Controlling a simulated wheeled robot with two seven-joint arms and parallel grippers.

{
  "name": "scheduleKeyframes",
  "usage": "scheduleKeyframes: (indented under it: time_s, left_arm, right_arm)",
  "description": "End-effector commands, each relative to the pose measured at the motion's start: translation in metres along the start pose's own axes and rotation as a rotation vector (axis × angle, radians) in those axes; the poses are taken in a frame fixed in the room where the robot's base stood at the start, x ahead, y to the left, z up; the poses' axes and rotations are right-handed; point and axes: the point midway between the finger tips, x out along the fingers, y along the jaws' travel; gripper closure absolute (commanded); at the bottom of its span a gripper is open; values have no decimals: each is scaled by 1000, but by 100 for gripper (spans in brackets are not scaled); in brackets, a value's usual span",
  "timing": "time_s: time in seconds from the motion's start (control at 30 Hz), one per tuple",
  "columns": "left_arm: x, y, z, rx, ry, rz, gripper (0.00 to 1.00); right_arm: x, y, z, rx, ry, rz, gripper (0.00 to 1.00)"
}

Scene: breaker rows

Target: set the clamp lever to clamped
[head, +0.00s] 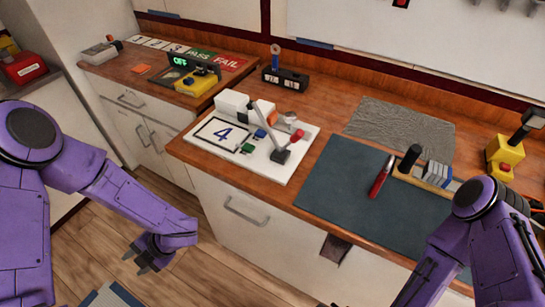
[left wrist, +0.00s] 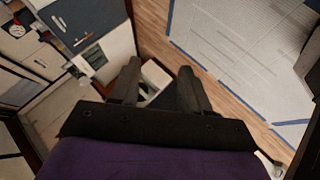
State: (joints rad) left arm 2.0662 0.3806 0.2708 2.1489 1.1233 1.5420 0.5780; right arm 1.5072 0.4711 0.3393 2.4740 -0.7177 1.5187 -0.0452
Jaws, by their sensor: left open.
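A white board (head: 210,146) lies on the wooden counter, with a framed number 4 on its left part. A grey lever (head: 266,128) stands on it, rising from a dark block (head: 281,156) and leaning up to the left; it looks like the clamp lever, but I see no readable label for its positions. Green, blue and red small parts sit around it. My left gripper (head: 138,262) hangs low over the floor, in front of the cabinets and well away from the board. In the left wrist view its fingers (left wrist: 158,88) are apart and empty. My right arm enters at lower right; its gripper is outside the picture.
A dark mat (head: 335,195) with a red tool (head: 381,177) and a black-handled tool lies right of the board. A black device (head: 285,78) stands behind it. A yellow device (head: 198,82) is at back left.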

Motion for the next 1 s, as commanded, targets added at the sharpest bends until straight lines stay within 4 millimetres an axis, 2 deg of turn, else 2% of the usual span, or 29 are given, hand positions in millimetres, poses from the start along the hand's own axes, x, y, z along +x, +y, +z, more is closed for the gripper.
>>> scheduleKeyframes:
  time_s: [0.03,0.13,0.2,0.3,0.43,0.5,0.63,0.77,1.0]
  left_arm:
    - [26,-20,-2,181,-36,77,54]
    - [58,-49,-5,549,-141,197,54]
    - [74,-70,-8,809,-219,258,54]
    - [86,-102,-13,1171,-343,321,54]
    - [82,-131,-20,1545,-511,385,54]
    - [76,-142,-21,1682,-592,411,54]
    - [66,-161,-20,1851,-706,452,54]
    - [63,-166,-19,1913,-720,471,54]
    - [63,-165,-19,1910,-718,473,54]
  right_arm:
    - [8,-21,-1,52,22,-122,100]
    - [3,-76,-14,147,82,-389,100]
    - [-9,-109,-28,218,130,-573,100]
    - [-37,-149,-51,323,193,-831,100]
    - [-82,-185,-76,442,234,-1119,100]
    - [-101,-196,-82,492,229,-1230,100]
    - [-118,-199,-88,562,215,-1331,100]
    - [-117,-196,-92,588,230,-1328,100]
    - [-117,-196,-91,584,230,-1326,100]
